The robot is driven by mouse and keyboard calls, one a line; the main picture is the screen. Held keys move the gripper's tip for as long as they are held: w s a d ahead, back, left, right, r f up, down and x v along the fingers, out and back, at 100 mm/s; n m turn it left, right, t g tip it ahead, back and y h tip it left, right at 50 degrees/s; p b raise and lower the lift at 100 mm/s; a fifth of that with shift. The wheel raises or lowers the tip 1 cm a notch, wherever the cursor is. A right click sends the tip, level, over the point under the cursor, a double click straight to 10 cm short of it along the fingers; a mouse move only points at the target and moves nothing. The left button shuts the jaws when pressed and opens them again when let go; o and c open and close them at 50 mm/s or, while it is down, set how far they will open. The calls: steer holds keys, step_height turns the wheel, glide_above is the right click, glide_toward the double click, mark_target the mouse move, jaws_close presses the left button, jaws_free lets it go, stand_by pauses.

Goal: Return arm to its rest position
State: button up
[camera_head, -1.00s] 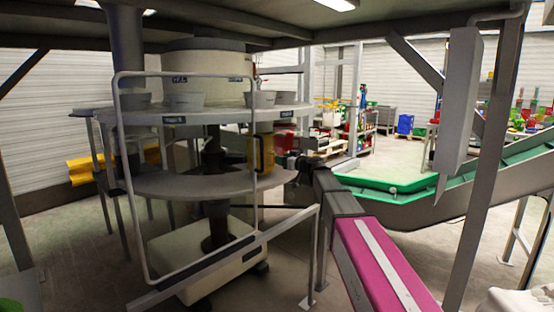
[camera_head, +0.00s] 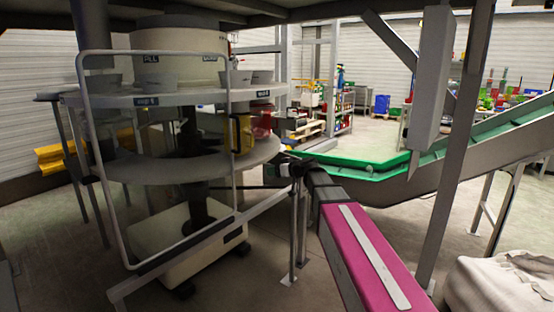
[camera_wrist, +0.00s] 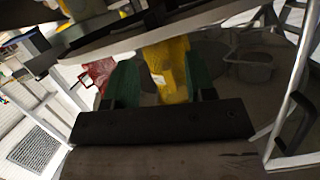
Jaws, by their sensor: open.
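My arm, magenta with a white strip, reaches forward from the bottom right of the head view. My gripper (camera_wrist: 161,75) shows in the wrist view with two green fingers spread apart and nothing held between them. Its end (camera_head: 296,168) is small and dark in the head view, at the right of a round grey lower shelf (camera_head: 190,168). A yellow jug (camera_head: 241,134) stands at that shelf's right edge, with a red jug (camera_head: 262,124) behind it. In the wrist view the yellow jug (camera_wrist: 168,66) lies beyond the gap between the fingers, and the red jug (camera_wrist: 98,74) is to the left.
A metal rail frame (camera_head: 82,140) stands before the round shelves. A green conveyor (camera_head: 375,170) runs beyond my arm. A slanted post (camera_head: 455,170) and a whitish sack (camera_head: 500,282) are at the right. Open floor (camera_head: 395,225) lies between.

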steer(key=s+d+f+m+g+h, duration=0.25)
steer(key=s+d+f, duration=0.25)
steer(key=s+f, duration=0.45)
steer(key=s+d+f+m+g+h, duration=0.2)
steer(key=s+d+f+g+h, duration=0.25)
steer(key=f, duration=0.75)
steer(key=s+d+f+m+h, duration=0.2)
steer(key=s+d+f, duration=0.2)
steer(key=s, duration=0.3)
steer(key=s+d+f+m+g+h, duration=0.1)
steer(key=s+d+f+m+h, duration=0.1)
steer(key=s+d+f, duration=0.3)
steer(key=s+d, duration=0.1)
steer(key=s, duration=0.2)
steer(key=shift+d+f+g+h, duration=0.15)
steer(key=shift+d+g+h, duration=0.15)
steer(key=shift+d+h, duration=0.1)
steer(key=shift+a+m, duration=0.1)
steer(key=shift+m, duration=0.15)
